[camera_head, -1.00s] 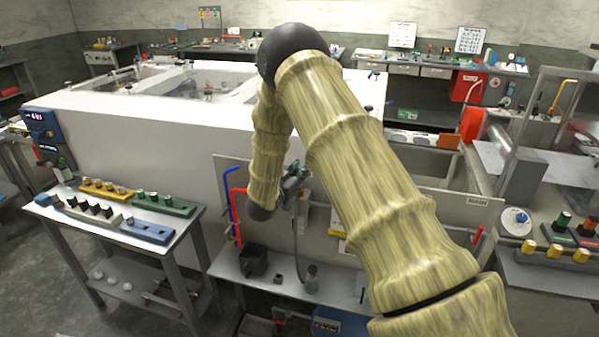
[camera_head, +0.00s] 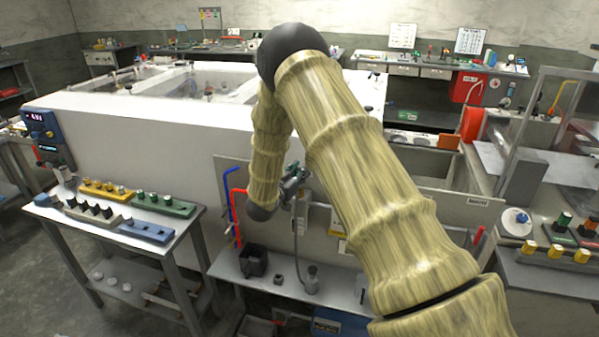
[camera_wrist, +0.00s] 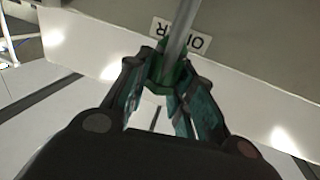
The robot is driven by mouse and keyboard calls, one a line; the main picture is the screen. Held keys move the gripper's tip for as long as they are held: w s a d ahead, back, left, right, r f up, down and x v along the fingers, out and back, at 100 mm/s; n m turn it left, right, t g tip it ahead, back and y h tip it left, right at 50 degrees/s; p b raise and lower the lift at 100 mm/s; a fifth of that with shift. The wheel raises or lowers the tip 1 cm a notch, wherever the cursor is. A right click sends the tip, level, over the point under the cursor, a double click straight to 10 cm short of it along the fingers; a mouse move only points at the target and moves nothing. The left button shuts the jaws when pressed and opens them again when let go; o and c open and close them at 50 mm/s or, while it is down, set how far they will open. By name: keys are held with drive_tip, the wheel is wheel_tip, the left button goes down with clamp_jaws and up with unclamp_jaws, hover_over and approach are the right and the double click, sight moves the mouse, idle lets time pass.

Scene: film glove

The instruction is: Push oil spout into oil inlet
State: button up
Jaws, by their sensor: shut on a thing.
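My gripper (camera_wrist: 168,75) is shut on a green collar (camera_wrist: 172,72) in the wrist view. A grey tube (camera_wrist: 183,32), which looks like the oil spout, runs from the collar to the top edge. In the head view my gripper (camera_head: 292,178) is small, beside my forearm and in front of the white machine's lower panel. A thin grey hose (camera_head: 296,222) hangs below it toward a bench. I cannot tell the oil inlet for sure; a small grey cylinder (camera_head: 311,281) stands on the bench below.
The bench (camera_head: 340,285) under the gripper also holds a black open box (camera_head: 252,262) and a small dark block (camera_head: 278,279). Red pipe (camera_head: 238,212) and blue pipe (camera_head: 230,190) rise at the left. A side table (camera_head: 120,222) stands further left. My arm hides the panel's right part.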

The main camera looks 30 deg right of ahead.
drive_tip(key=shift+f+b, duration=1.1)
drive_tip(key=shift+f, duration=0.45)
drive_tip(key=o, duration=1)
drive_tip(key=shift+a, duration=0.1)
drive_tip(key=v, duration=1.2)
drive_tip(key=shift+f, duration=0.15)
